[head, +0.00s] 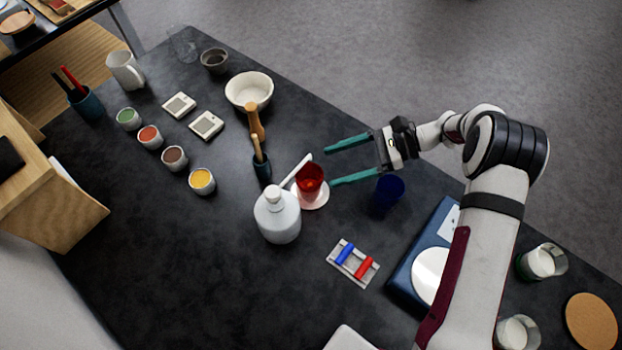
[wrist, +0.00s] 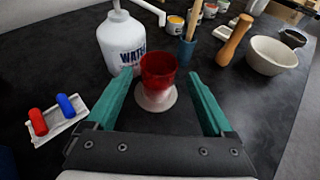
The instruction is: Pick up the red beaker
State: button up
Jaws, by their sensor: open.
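The red beaker (head: 310,180) stands upright on a pale pink saucer (head: 314,203) on the dark table, just beside a white wash bottle. In the wrist view the red beaker (wrist: 158,72) sits ahead, between the lines of the two green fingers, with the saucer (wrist: 156,99) under it. My gripper (head: 331,165) is open and empty, its fingers pointing left toward the beaker. In the head view the fingertips are just to the right of the beaker. The wrist view shows my gripper (wrist: 158,82) with a finger on either side; I cannot tell whether either touches the beaker.
The white wash bottle (head: 277,216) stands close on the beaker's left, its spout reaching near it. A blue beaker (head: 389,190) is below my gripper. A holder with wooden tools (head: 261,168) is behind left. A rack with blue and red pieces (head: 353,263) lies in front.

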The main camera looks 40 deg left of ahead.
aim_at(307, 170)
jog(key=x, duration=0.2)
jog(key=f+x, duration=0.1)
jog(key=x, duration=0.5)
jog(key=shift+d+f, duration=0.2)
jog(key=shift+w, duration=0.1)
jog(key=c, duration=1.3)
jog(key=shift+c, duration=0.2)
jog(key=shift+r, duration=0.1)
jog(key=shift+r, duration=1.6)
jog(key=shift+d+r, duration=0.15)
jog(key=shift+d, duration=0.15)
jog(key=d, duration=1.7)
jog(key=shift+d, duration=0.2)
